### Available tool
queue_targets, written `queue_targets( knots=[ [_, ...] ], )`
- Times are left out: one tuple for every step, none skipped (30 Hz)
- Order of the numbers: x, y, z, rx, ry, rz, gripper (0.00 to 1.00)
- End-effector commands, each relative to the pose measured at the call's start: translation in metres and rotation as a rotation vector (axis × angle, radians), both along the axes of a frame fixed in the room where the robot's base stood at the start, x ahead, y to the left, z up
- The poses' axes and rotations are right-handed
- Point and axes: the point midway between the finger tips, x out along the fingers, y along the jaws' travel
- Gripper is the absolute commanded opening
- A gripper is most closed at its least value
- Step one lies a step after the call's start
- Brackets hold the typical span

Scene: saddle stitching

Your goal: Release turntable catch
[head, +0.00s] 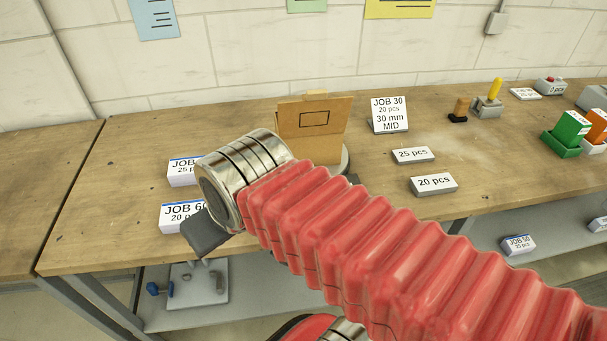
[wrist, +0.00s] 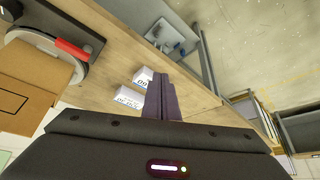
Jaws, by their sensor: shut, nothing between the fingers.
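The turntable (head: 344,162) is a grey round disc on the bench with a brown card piece (head: 315,117) standing on it. My arm hides most of the turntable in the head view. In the wrist view the turntable (wrist: 84,70) is at the upper left, with the brown card (wrist: 28,88) on it. A red bar (wrist: 72,48), which looks like the catch lever, lies at its rim beside a dark plate. My gripper (wrist: 161,80) is shut and empty, to the right of the red bar and apart from it.
White job blocks (head: 182,217) stand at the bench's left front, near my wrist. Count blocks (head: 433,184) and a JOB 30 card (head: 389,115) stand right of the turntable. A yellow-handled lever (head: 489,98) and green box (head: 567,134) are farther right. A lower shelf (head: 250,300) runs beneath.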

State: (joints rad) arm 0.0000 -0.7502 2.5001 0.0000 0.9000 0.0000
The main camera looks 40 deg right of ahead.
Motion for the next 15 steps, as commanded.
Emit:
queue_targets(
  knots=[
    [0.000,0.000,0.000,0.000,0.000,-0.001,0.00],
    [0.001,-0.001,0.001,0.000,0.001,-0.002,0.00],
    [0.002,-0.002,0.001,0.000,0.002,-0.007,0.00],
    [0.003,-0.003,0.001,0.000,0.003,-0.010,0.00],
    [0.005,-0.005,0.002,0.000,0.004,-0.016,0.00],
    [0.008,-0.008,0.002,-0.001,0.008,-0.026,0.00],
    [0.010,-0.011,0.002,0.000,0.011,-0.036,0.00],
    [0.013,-0.015,0.003,0.000,0.014,-0.048,0.00],
    [0.018,-0.023,0.004,0.001,0.019,-0.063,0.00],
    [0.022,-0.029,0.005,0.000,0.023,-0.077,0.00],
    [0.027,-0.035,0.005,0.001,0.028,-0.093,0.00],
    [0.033,-0.044,0.006,0.001,0.034,-0.117,0.00],
    [0.038,-0.051,0.006,0.002,0.039,-0.136,0.00],
    [0.043,-0.059,0.006,0.003,0.043,-0.155,0.00],
    [0.050,-0.069,0.006,0.004,0.051,-0.181,0.00]
  ],
)
